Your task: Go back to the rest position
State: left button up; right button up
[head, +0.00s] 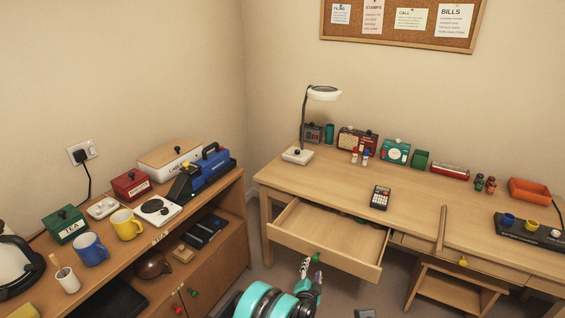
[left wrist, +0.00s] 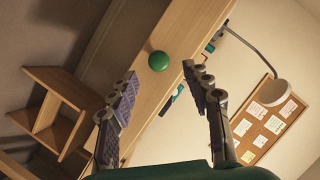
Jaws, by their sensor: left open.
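My left gripper (head: 311,268) is at the bottom middle of the head view, just in front of the open desk drawer (head: 332,240). In the left wrist view its two fingers (left wrist: 160,78) stand apart with nothing between the pads. The drawer's round green knob (left wrist: 158,61) shows just beyond the fingertips, apart from them as far as I can tell. In the head view the knob (head: 316,257) is right beside the fingertips. The drawer is pulled well out; small dark items show at its back. My right gripper is not in view.
The desk (head: 415,200) carries a lamp (head: 298,155), a calculator (head: 380,197) and several boxes along the back. On the left a sideboard (head: 222,199) holds mugs, a kettle and boxes. A low wooden stand (head: 447,287) is under the desk's right part.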

pick_arm(q)
jog(key=a+r+n+g+y, duration=0.2)
jog(key=a+r+n+y, duration=0.25)
jog(key=a+r, duration=1.15)
jog(key=s+a+r+n+g, duration=0.2)
jog(key=s+a+r+n, duration=0.2)
jog(key=s+a+r, duration=0.55)
jog(key=s+a+f+n+g, duration=0.1)
jog(key=s+a, duration=0.3)
jog(key=s, duration=0.7)
jog(key=s+a+f+n+g, duration=0.1)
jog(key=s+a+n+g, duration=0.1)
jog(key=s, duration=1)
jog(key=a+n, duration=0.1)
jog(key=a, duration=0.1)
jog(key=shift+s+a, duration=0.3)
jog(key=shift+a, duration=0.05)
